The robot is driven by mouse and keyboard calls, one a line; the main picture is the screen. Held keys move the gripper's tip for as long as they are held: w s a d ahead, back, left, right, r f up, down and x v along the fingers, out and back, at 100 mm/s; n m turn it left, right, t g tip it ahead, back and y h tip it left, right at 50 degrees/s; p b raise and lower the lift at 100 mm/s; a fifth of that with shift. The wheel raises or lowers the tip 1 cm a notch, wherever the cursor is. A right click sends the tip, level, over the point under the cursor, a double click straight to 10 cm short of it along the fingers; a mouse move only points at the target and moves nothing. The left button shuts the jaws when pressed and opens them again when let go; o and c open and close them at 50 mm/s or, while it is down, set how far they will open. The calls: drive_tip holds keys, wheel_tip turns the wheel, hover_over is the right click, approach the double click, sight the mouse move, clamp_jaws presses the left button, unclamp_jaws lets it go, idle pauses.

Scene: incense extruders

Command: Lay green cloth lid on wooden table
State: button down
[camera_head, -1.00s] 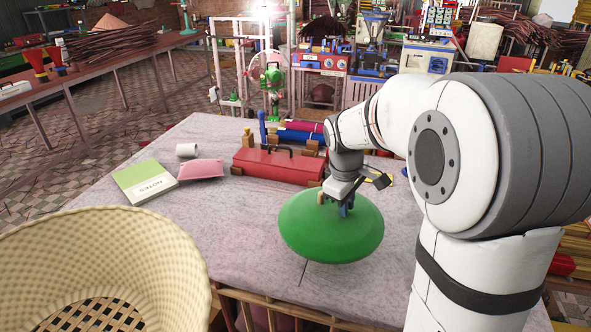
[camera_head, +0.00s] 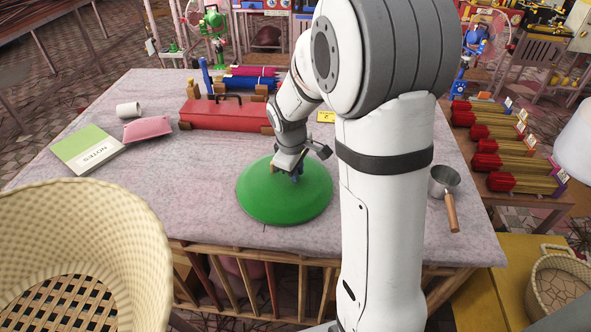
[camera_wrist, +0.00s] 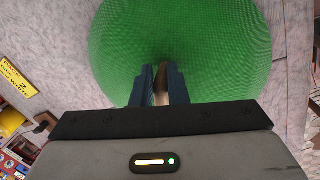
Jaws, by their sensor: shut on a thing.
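The green cloth lid (camera_head: 270,205) is a round, shallow dome near the front edge of the wooden table (camera_head: 200,222), whose top looks pale and greyish. In the head view the lid looks level, at or just above the table top; I cannot tell whether its rim touches. My gripper (camera_head: 296,174) is over the lid's middle, shut on its top. In the wrist view the lid (camera_wrist: 215,45) fills the upper middle, and the fingers (camera_wrist: 160,88) close on a small brownish knob. The knob is mostly hidden by the fingers.
A wicker basket (camera_head: 130,215) stands at front left. A green notebook (camera_head: 85,146), pink pouch (camera_head: 147,128) and white cup (camera_head: 128,109) lie at left. A red toolbox (camera_head: 225,116) is behind the lid. A metal pan (camera_head: 444,183) sits at right. The table between notebook and lid is clear.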

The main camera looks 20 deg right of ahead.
drive_tip(key=shift+f, duration=0.1)
drive_tip(key=c, duration=1.4)
unclamp_jaws()
drive_tip(key=shift+c, duration=0.2)
wheel_tip(320, 180, up, 12)
drive_tip(key=s+a, duration=0.2)
drive_tip(key=s+m+t+y, duration=0.1)
drive_tip(key=s+m, duration=0.8)
drive_tip(key=s, duration=1)
drive_tip(key=shift+f+y, duration=0.2)
drive_tip(key=shift+y, duration=0.1)
drive_tip(key=shift+s, duration=0.1)
